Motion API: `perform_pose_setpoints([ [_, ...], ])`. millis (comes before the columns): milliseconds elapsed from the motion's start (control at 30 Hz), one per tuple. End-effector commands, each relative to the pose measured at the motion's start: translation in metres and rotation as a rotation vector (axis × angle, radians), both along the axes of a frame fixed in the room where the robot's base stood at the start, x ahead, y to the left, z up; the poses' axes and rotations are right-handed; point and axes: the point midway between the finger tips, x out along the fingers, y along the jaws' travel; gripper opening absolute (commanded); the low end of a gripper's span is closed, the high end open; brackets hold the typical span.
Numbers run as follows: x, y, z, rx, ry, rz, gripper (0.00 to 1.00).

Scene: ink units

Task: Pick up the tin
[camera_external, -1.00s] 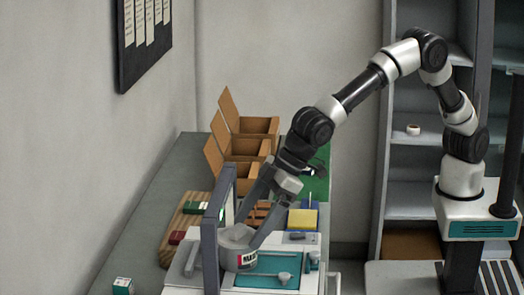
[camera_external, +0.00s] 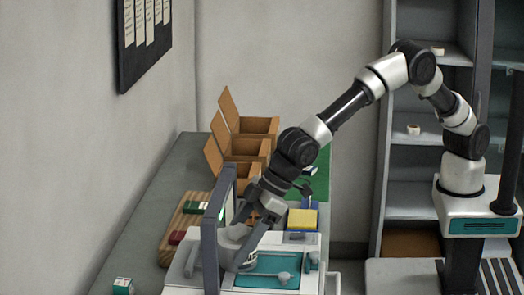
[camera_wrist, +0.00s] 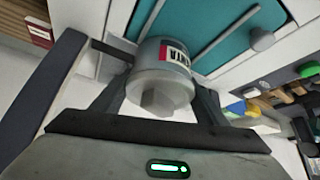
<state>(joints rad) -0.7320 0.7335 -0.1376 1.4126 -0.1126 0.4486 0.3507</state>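The tin (camera_wrist: 160,88) is a grey cylinder with a faceted cap and a red, white and black label, only partly readable. In the wrist view it stands between the two spread fingers of my gripper (camera_wrist: 160,82), with its cap towards the palm. I cannot tell whether either finger touches it. In the external view my gripper (camera_external: 238,243) reaches down over the tin (camera_external: 235,231), and the near finger hides much of its body and label. The gripper looks open, one finger on each side of the tin.
A dark upright frame (camera_external: 210,245) stands close left of the gripper. Beside the tin is a teal recessed panel (camera_external: 265,265) with small knobs. Behind are a yellow block (camera_external: 302,219) and open cardboard boxes (camera_external: 245,148). A wooden board (camera_external: 182,228) with small packets lies left.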

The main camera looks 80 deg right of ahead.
Motion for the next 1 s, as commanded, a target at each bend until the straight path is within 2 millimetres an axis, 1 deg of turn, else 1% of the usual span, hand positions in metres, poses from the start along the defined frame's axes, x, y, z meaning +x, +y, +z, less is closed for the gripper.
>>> perform_pose_setpoints([
  [33, 0.000, 0.000, 0.000, 0.000, 0.000, 0.001, 0.38],
  [100, 0.001, 0.001, 0.002, 0.002, -0.003, 0.001, 0.29],
  [333, 0.001, 0.001, 0.003, 0.002, -0.003, 0.001, 0.29],
  [467, 0.001, 0.001, 0.008, 0.002, -0.003, 0.001, 0.29],
  [567, 0.001, 0.001, 0.017, 0.003, -0.004, 0.001, 0.29],
  [767, 0.001, 0.001, 0.044, 0.004, -0.005, 0.001, 0.29],
  [800, -0.007, -0.002, 0.033, 0.002, -0.003, 0.003, 0.29],
  [867, -0.018, -0.006, 0.032, 0.001, -0.004, 0.002, 0.29],
  [967, -0.041, -0.015, 0.031, 0.003, -0.005, 0.004, 0.29],
  [1000, -0.051, -0.019, 0.031, 0.005, -0.005, 0.003, 0.29],
])
